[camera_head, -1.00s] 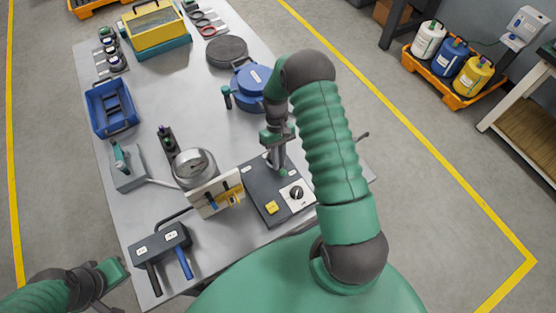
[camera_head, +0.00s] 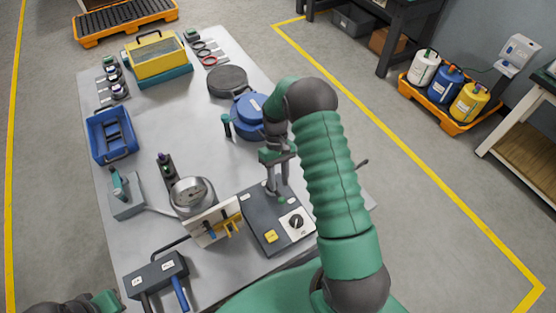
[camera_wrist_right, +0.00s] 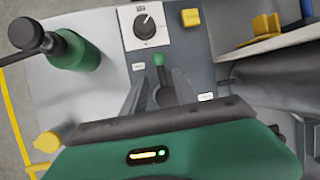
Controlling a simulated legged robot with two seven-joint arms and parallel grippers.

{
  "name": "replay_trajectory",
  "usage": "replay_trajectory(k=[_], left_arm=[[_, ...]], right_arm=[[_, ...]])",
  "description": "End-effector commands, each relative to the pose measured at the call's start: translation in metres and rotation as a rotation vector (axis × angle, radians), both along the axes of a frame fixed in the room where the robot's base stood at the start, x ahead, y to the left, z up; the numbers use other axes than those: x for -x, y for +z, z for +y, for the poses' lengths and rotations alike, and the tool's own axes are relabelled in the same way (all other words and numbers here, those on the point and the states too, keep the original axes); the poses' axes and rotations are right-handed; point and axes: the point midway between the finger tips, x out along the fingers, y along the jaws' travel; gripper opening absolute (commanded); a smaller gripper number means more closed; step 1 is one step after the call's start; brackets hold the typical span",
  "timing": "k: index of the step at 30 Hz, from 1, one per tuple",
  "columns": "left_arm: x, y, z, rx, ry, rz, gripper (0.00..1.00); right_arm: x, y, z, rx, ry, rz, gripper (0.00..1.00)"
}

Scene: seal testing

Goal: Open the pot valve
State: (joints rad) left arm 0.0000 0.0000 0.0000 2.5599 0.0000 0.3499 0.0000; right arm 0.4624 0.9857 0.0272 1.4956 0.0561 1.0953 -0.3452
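A metal pot with a round gauge (camera_head: 190,192) stands left of a dark grey control box (camera_head: 262,222). A blue lidded pot (camera_head: 254,108) stands farther back. I cannot tell which fitting is the pot valve. The box carries a green-tipped lever (camera_wrist_right: 159,62), a black dial (camera_head: 296,222) and a yellow button (camera_head: 271,236). My right gripper (camera_head: 277,190) is low over the box's back part; in the wrist view its fingers are apart, with the lever between or just beyond them. Contact is unclear. My left gripper (camera_head: 105,302) is at the bottom left, partly cut off.
The table's middle is fairly clear.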

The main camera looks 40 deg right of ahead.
Motion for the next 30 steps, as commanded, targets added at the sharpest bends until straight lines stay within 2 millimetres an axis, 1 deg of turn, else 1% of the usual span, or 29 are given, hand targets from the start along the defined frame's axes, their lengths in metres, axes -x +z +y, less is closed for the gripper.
replay_trajectory(k=[1, 6, 9, 13, 15, 18, 30], left_arm=[[0.000, -0.006, 0.000, 0.000, 0.000, 0.000, 0.00], [0.000, -0.014, 0.000, 0.000, 0.000, 0.000, 0.00], [0.000, -0.017, 0.000, 0.000, 0.000, 0.000, 0.00], [0.000, -0.019, 0.000, 0.000, 0.000, 0.000, 0.00], [0.000, -0.019, 0.000, 0.000, 0.000, 0.000, 0.00], [0.000, -0.019, 0.000, 0.000, 0.000, 0.000, 0.00], [0.000, -0.019, 0.000, 0.000, 0.000, 0.000, 0.00]], right_arm=[[-0.007, 0.011, -0.005, 0.003, -0.001, -0.008, 0.34], [-0.024, 0.057, -0.019, 0.003, -0.001, -0.005, 0.34], [-0.033, 0.082, -0.025, 0.002, -0.001, -0.004, 0.34], [-0.041, 0.105, -0.031, 0.000, -0.001, 0.000, 0.34], [-0.043, 0.112, -0.033, -0.001, -0.001, 0.002, 0.34], [-0.044, 0.116, -0.034, -0.002, 0.000, 0.003, 0.34], [-0.044, 0.117, -0.033, -0.001, 0.000, 0.002, 0.34]])
